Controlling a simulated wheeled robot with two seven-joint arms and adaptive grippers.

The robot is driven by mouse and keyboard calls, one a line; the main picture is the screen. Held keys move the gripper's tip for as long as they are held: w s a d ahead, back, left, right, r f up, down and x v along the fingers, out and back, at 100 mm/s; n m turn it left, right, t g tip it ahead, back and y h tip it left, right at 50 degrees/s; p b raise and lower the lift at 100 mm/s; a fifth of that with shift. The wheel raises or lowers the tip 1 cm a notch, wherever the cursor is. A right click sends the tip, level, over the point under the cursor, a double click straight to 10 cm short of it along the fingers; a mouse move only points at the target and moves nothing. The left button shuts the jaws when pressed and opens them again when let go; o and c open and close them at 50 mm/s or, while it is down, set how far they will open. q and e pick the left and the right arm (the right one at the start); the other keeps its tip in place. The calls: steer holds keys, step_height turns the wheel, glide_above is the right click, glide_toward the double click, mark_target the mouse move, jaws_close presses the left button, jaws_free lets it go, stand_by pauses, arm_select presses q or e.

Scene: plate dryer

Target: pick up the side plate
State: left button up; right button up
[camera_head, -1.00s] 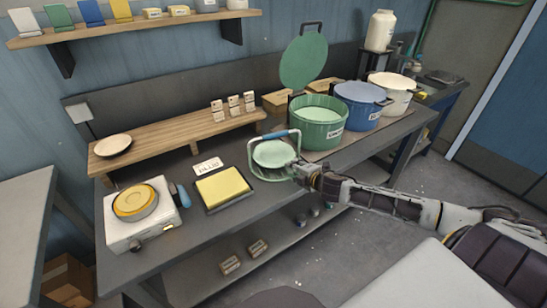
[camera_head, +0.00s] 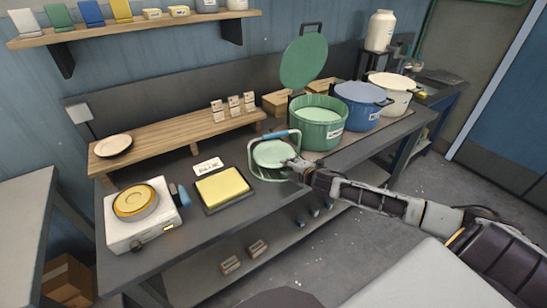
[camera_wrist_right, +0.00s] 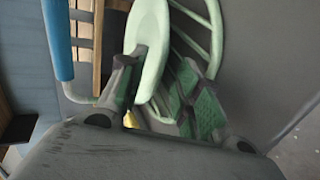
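A pale green plate (camera_head: 272,154) leans in a green wire rack (camera_head: 252,168) with a blue handle (camera_head: 281,134), on the dark bench. My right gripper (camera_head: 291,163) reaches in from the right to the plate's near right edge. In the right wrist view the plate (camera_wrist_right: 151,45) is seen nearly edge-on, and its lower rim passes between the fingers of my right gripper (camera_wrist_right: 157,85). The left finger lies close against the plate; the green-padded right finger looks apart from it. The rack's wires (camera_wrist_right: 205,25) are close beyond. My left gripper is not in view.
A green pot (camera_head: 318,125) stands just behind the rack, with blue (camera_head: 358,108) and cream (camera_head: 392,94) pots to its right. A yellow pad on a dark tray (camera_head: 222,187) lies left. A scale (camera_head: 150,226) and a cream dish (camera_head: 113,145) are farther left.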

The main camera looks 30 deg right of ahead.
steer(key=shift+x, duration=0.85)
steer(key=shift+c, duration=0.4)
jaws_close()
